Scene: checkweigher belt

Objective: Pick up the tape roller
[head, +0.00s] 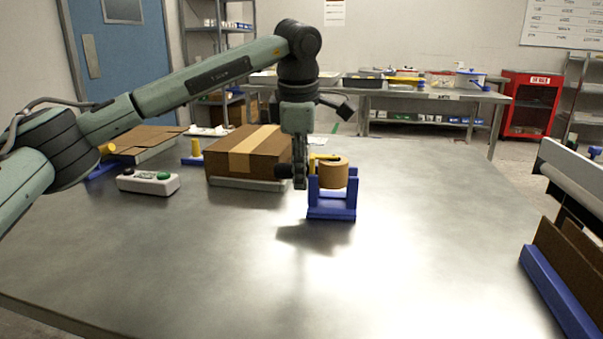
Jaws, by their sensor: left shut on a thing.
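The tape roller (333,173), a brown roll with a yellow frame and a dark handle end, is near the middle of the head view. It sits between the uprights of a blue stand (331,210) on the metal table. I cannot tell whether it rests on the stand or is slightly raised. My left gripper (300,184) points down at the left side of the roller and is shut on its handle. The dark handle end sticks out left of the fingers, which hide the middle of the handle. My right gripper is not in view.
A taped cardboard box (248,155) stands just left of the gripper. A white button box (148,182) and a flatter carton (140,140) are farther left. A blue-edged unit (560,292) borders the right. The table's front (190,270) is clear.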

